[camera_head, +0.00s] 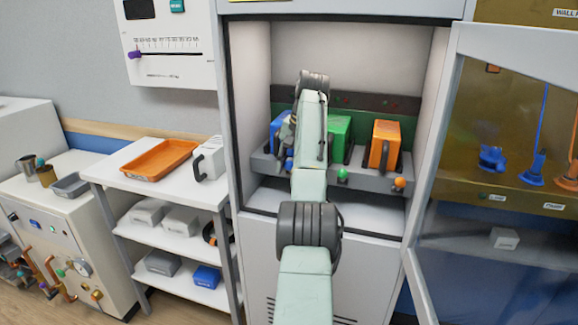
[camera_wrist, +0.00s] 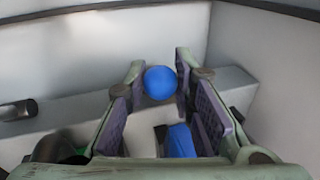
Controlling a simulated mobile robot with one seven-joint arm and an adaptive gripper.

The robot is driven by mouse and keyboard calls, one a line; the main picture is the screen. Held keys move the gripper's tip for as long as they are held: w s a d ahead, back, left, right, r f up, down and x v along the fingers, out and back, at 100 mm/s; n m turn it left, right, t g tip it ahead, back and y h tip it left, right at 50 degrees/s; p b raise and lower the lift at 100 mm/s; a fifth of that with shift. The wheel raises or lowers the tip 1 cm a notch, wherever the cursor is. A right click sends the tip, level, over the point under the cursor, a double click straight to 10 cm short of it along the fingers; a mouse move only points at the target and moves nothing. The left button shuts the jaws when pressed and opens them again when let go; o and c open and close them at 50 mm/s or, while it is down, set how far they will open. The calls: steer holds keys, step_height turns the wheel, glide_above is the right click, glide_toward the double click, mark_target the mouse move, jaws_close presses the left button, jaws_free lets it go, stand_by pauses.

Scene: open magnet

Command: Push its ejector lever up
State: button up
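In the head view a blue module (camera_head: 276,130), a green module (camera_head: 340,138) and an orange module (camera_head: 384,142) stand in a grey rack (camera_head: 372,182) inside an open cabinet. Lever knobs stick out at the rack's front: a blue knob (camera_head: 289,163), a green knob (camera_head: 342,174) and an orange knob (camera_head: 399,184). My arm covers part of the blue and green modules. In the wrist view my gripper (camera_wrist: 159,66) is open, with the blue ball knob (camera_wrist: 160,84) between its fingertips. I cannot tell whether either finger touches it. Part of a blue thing (camera_wrist: 180,142) shows between the fingers.
The cabinet's glass door (camera_head: 432,150) stands open at the right. The cabinet's side walls and rack front are close around my gripper. A white shelf unit (camera_head: 105,172) with an orange tray (camera_head: 160,160) stands left of the cabinet.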

steer(key=o, duration=0.5)
steer(key=s+d+r, duration=0.1)
steer(key=s+d, duration=0.1)
steer(key=d, duration=0.1)
steer(key=s+d+r, duration=0.1)
steer(key=s+d, duration=0.1)
steer(key=d, duration=0.2)
steer(key=s+d, duration=0.3)
steer(key=shift+d+r, duration=0.4)
stand_by(0.4)
